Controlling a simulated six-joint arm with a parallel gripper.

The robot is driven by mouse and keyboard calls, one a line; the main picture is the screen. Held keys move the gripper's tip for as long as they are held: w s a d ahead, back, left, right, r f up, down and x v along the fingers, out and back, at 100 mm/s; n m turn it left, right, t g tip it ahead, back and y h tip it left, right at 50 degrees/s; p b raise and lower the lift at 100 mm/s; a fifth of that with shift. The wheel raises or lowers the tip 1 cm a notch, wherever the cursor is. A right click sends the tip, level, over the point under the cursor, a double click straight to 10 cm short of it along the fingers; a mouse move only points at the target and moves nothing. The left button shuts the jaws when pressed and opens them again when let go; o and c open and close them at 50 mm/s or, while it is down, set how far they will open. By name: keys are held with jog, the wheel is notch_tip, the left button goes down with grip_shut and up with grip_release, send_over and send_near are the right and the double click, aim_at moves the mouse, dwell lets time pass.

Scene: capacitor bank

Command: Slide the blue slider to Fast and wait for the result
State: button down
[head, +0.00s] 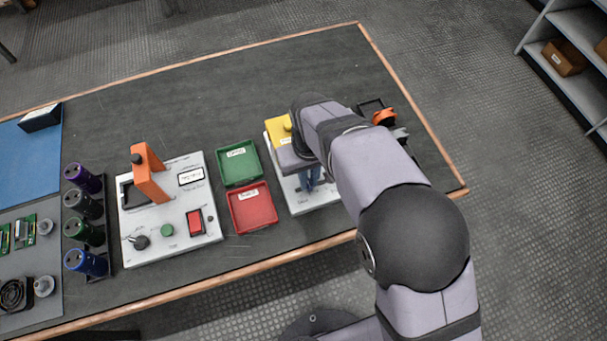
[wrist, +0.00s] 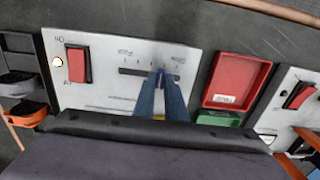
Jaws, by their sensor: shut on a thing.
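The white slider panel (wrist: 105,90) fills the middle of the wrist view and is partly hidden under my arm in the head view (head: 305,204). A dark slot (wrist: 130,71) with tick marks runs across it, with a small label at each end too blurred to read. My gripper (wrist: 161,74) has its blue fingers shut on the blue slider (wrist: 161,71), right of the middle of the slot. The fingers hide most of the slider. In the head view my gripper (head: 311,180) is over the panel.
A red rocker switch (wrist: 77,66) and a pale round lamp (wrist: 57,62) are on the panel. A red tray (head: 253,207) and a green tray (head: 239,163) stand beside it. A second white unit with an orange lever (head: 150,174) and several capacitors stand further left.

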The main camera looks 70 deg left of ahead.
jog(key=shift+w+p, duration=0.45)
jog(key=shift+w, duration=2.7)
jog(key=c, duration=2)
grip_release()
jog(key=shift+w, duration=0.1)
jog(key=shift+r, duration=0.1)
notch_tip(320, 180, up, 7)
jog(key=p, duration=0.6)
